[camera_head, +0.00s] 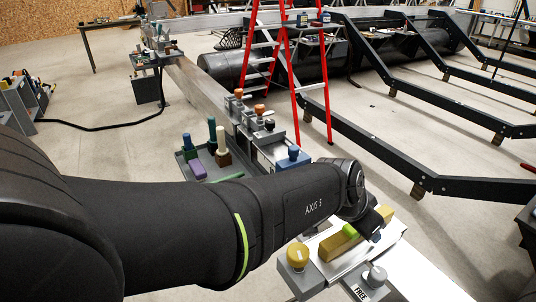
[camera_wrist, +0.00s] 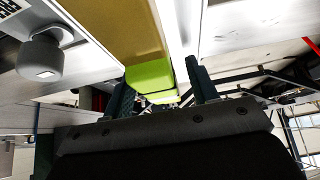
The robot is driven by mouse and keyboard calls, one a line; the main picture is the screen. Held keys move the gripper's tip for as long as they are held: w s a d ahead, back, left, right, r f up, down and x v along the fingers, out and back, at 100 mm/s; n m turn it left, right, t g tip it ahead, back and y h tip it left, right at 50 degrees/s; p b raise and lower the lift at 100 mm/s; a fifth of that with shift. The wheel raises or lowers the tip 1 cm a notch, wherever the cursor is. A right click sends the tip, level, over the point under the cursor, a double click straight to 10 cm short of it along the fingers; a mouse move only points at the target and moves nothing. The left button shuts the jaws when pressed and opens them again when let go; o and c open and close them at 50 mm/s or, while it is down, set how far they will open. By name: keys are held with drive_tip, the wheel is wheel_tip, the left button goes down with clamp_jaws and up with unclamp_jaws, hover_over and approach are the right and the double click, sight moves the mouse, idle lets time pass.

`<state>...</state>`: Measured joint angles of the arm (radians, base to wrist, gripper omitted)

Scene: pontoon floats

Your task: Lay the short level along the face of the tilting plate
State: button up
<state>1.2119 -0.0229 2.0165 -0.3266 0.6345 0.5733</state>
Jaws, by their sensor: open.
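The short level, an ochre-yellow bar (camera_head: 335,248) with a lime-green section, lies on or just over the pale metal plate (camera_head: 345,262) at lower right in the head view. In the wrist view its yellow body (camera_wrist: 125,28) runs up from the green section (camera_wrist: 150,76). My gripper (camera_wrist: 160,82) is open, with its dark fingers on either side of the green section. I cannot tell whether they touch it. In the head view my wrist hides most of the gripper. I cannot tell the plate's tilt.
A yellow round knob (camera_head: 298,256) and a grey knob (camera_head: 374,276) stand beside the level. A blue-topped knob (camera_head: 293,154) and a tray of coloured blocks (camera_head: 190,157) lie beyond my arm. A red stepladder (camera_head: 294,70) and black frames (camera_head: 400,160) stand further back.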

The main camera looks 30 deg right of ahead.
drive_tip(key=v, duration=1.7)
drive_tip(key=shift+r, duration=0.15)
drive_tip(key=x, duration=1.7)
drive_tip(key=shift+f, duration=0.2)
drive_tip(key=shift+r, duration=0.15)
